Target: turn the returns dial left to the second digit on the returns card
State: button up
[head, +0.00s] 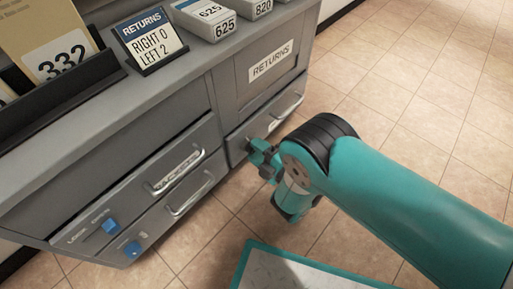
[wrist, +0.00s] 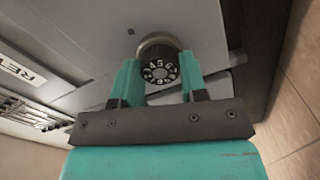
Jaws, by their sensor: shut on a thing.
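The returns card (head: 149,43) stands in a black holder on the cabinet top and reads "RETURNS, RIGHT 0, LEFT 2". The returns dial (wrist: 159,67) is a dark round knob with white digits on its face, seen in the wrist view. My gripper (wrist: 160,76) has its two teal fingers on either side of the dial and is shut on it. In the head view my gripper (head: 262,158) is at the front of the lower right drawer, and the dial is mostly hidden there. The digit that the dial points to is too small to read surely.
A "RETURNS" label (head: 270,62) marks the cabinet panel above. Drawers with metal handles (head: 179,170) and blue tags (head: 110,226) lie to the left. Boxes (head: 204,18) and a black tray (head: 62,84) stand on top. Tiled floor (head: 420,75) is open at the right.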

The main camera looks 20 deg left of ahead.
jog(key=shift+w+d+n, duration=0.1)
jog(key=shift+n, duration=0.4)
dwell(0.3)
jog(key=o, duration=0.8)
jog(key=shift+o, duration=0.6)
jog(key=p+v, duration=1.7)
jog(key=p, duration=0.2)
